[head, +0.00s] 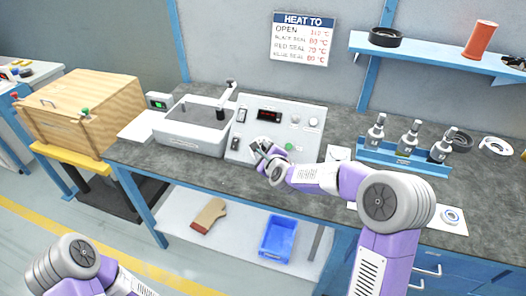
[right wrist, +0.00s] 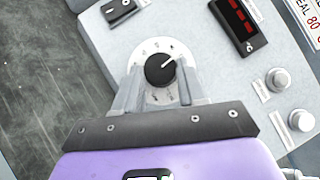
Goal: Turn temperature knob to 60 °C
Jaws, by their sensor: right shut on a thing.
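The temperature knob (right wrist: 160,70) is black and round with a white pointer line, on a white dial with small marks. In the right wrist view its pointer aims to the upper right; the dial numbers are too small to read. My right gripper (right wrist: 159,82) is shut on the knob, one finger on each side. In the head view my right gripper (head: 259,151) covers the knob at the lower part of the grey control panel (head: 283,112). The red digital display (head: 269,115) on the panel is lit but unreadable. My left gripper is out of view.
A grey bath (head: 190,138) with a raised arm stands left of the panel. A blue rack (head: 385,158) with several bottle-like parts stands to the right. A "HEAT TO" sign (head: 303,40) hangs on the wall. Other buttons and knobs (right wrist: 277,80) sit near my gripper.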

